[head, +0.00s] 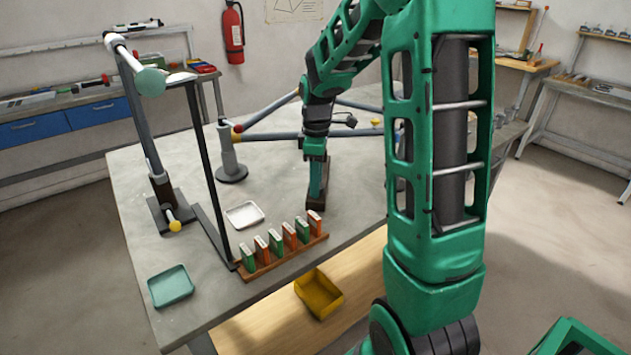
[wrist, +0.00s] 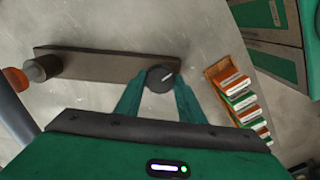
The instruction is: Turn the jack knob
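In the wrist view a dark round knob (wrist: 162,78) with a pale line across its face sits at the right end of a long grey-brown bar (wrist: 95,65). It appears to be the jack knob. My gripper (wrist: 161,86) has one green finger on each side of the knob, very close to it. Whether the fingers touch the knob is not clear. In the head view my gripper (head: 316,185) points down over the table behind the row of upright blocks; the knob is hidden there.
A wooden rack of green and orange blocks (head: 281,258) stands near the gripper. A white tray (head: 244,214), a teal tray (head: 171,286) and a yellow bin (head: 318,293) are nearby.

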